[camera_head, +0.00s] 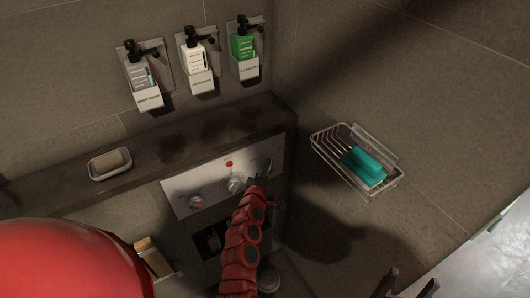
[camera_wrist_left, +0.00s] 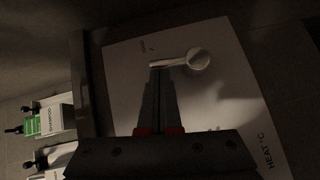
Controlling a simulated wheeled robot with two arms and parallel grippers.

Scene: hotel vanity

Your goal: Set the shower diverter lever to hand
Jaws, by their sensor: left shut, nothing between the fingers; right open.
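The shower diverter lever (camera_wrist_left: 192,60) is a metal handle with a round hub on the pale control panel (camera_wrist_left: 230,95) in the left wrist view. In the head view, my left gripper (camera_head: 258,181) is in front of the right part of the panel (camera_head: 210,183) and partly hides the lever. My right gripper (camera_head: 405,284) is open at the lower right edge, away from the panel.
The panel also carries knobs (camera_head: 234,184) and a red dot (camera_head: 229,164). A dark ledge (camera_head: 150,160) above holds a soap dish (camera_head: 109,174). Several bottle holders (camera_head: 197,80) hang above. A wire basket (camera_head: 335,160) with a teal item (camera_head: 363,166) is on the right wall.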

